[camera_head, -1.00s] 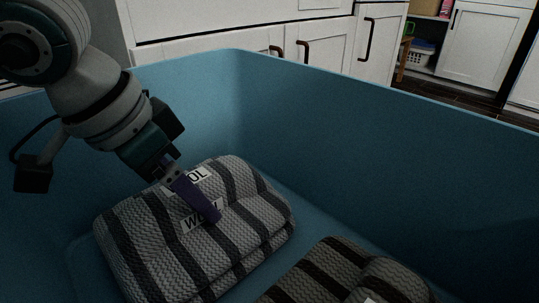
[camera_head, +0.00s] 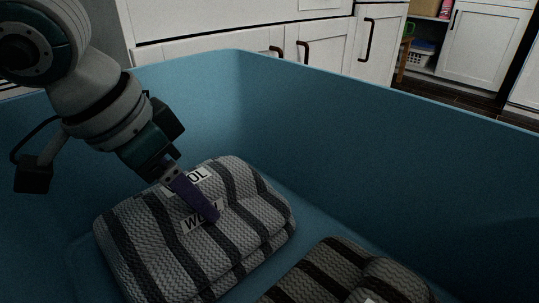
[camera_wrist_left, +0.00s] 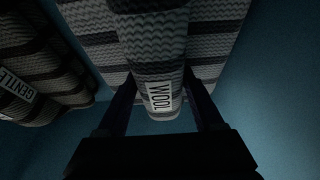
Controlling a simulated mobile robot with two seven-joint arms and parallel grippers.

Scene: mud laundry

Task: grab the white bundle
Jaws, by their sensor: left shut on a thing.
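The white bundle (camera_head: 240,226) is a folded whitish-grey knit with dark stripes and labels reading "WOOL". It lies in the blue tub (camera_head: 390,140), on the left in the head view. My left gripper (camera_head: 205,208) reaches down onto it from the upper left, with a purple finger along its top. In the left wrist view a fold of the bundle (camera_wrist_left: 158,62) with its label sits between the two fingers of the left gripper (camera_wrist_left: 160,105), which is shut on it. The far finger is hidden in the head view. My right gripper is in neither view.
A second, darker brownish striped bundle (camera_head: 350,275) lies in the tub to the right; its label reads "GENTLE" in the wrist view. The tub walls rise around both. White cabinets (camera_head: 320,45) stand behind the tub.

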